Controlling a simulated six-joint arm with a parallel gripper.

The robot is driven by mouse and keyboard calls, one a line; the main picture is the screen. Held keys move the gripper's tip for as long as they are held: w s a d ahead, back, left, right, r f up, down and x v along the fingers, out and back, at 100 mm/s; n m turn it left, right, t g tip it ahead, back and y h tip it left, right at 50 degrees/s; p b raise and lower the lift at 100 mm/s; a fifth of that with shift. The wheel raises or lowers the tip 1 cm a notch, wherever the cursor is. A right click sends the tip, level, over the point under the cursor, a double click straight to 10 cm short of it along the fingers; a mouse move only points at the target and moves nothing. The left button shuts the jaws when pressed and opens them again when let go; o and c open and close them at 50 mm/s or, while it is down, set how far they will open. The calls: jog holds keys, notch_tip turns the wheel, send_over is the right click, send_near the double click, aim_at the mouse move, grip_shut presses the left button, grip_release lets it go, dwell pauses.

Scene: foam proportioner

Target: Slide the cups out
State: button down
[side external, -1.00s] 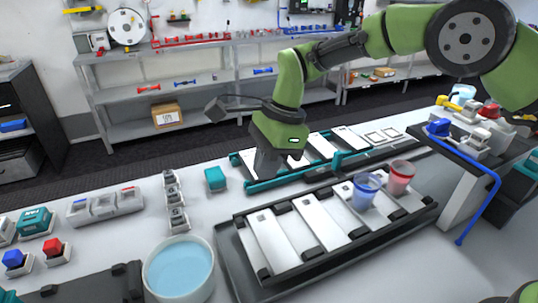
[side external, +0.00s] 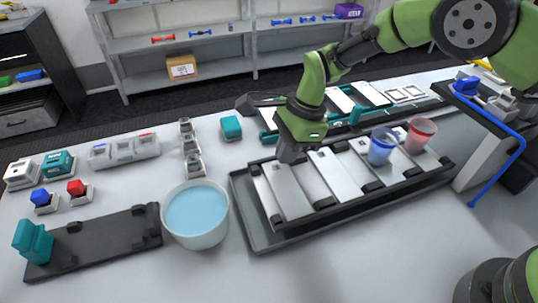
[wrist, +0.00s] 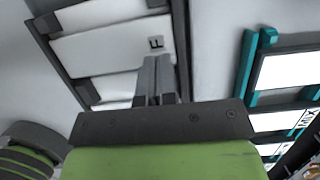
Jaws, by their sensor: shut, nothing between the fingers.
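A translucent blue cup (side external: 382,147) and a translucent red cup (side external: 419,136) stand upright side by side at the right end of a dark rack (side external: 290,222) with white slats. My gripper (side external: 289,155) is shut and empty, at the far edge of this rack near its left slats, well left of both cups. In the wrist view, my gripper's fingers (wrist: 155,72) are together beside a white slat (wrist: 115,46) marked with a dark letter. Neither cup shows in the wrist view.
A teal-edged rack (side external: 352,118) lies behind the cup rack. A bowl of blue liquid (side external: 196,214) stands at left. A teal block (side external: 231,127) sits behind it. A blue pipe (side external: 497,175) runs along the right. The table front is clear.

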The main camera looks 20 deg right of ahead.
aim_at(253, 171)
jog(key=a, duration=0.3)
jog(key=shift+a+f, duration=0.15)
jog(key=shift+f, duration=0.05)
jog(key=shift+a, duration=0.2)
jog(key=shift+a, duration=1.7)
jog(key=shift+d, duration=0.1)
